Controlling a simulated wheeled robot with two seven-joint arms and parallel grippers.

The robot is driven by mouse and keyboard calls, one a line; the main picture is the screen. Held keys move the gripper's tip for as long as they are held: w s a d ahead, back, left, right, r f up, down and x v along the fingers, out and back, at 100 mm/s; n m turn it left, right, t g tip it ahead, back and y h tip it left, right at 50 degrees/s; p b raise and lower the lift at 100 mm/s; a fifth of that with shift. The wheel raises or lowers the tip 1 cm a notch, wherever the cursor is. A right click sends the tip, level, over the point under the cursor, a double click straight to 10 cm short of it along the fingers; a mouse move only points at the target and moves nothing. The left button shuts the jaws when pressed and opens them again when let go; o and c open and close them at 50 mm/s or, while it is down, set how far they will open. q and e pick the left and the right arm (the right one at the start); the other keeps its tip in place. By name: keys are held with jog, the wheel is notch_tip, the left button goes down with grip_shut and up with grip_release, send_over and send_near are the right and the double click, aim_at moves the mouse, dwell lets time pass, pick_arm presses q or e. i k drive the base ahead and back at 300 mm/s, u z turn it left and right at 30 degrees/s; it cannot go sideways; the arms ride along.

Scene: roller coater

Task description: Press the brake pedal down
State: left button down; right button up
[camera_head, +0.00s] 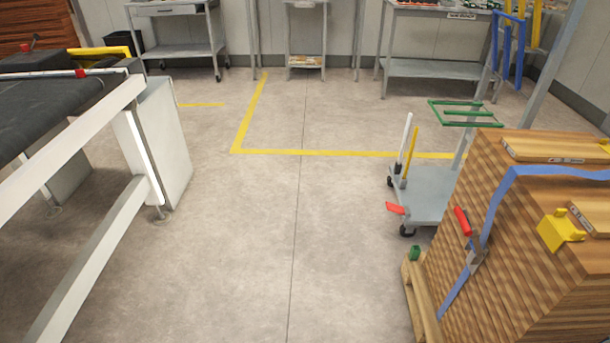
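A red pedal-like tab (396,208) sticks out from the near left corner of a grey wheeled cart (425,190), low above the floor. It looks like the brake pedal; I cannot tell whether it is up or down. The cart stands right of the middle, with a green rack (465,113) on its upright and dark wheels below. A white stick and a yellow stick (411,152) stand upright at its left side. Neither of my grippers is in view.
A strapped stack of wooden boards (540,230) on a pallet (420,300) fills the right foreground and hides part of the cart. A conveyor with a white frame (90,140) stands at left. Grey tables (430,68) line the back wall. The floor between (270,230) is clear, with yellow lines.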

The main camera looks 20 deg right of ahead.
aim_at(390, 207)
jog(key=z, duration=0.1)
jog(key=i, duration=2)
jog(key=z, duration=1.6)
jog(key=i, duration=0.7)
jog(key=z, duration=0.6)
jog(key=i, duration=0.5)
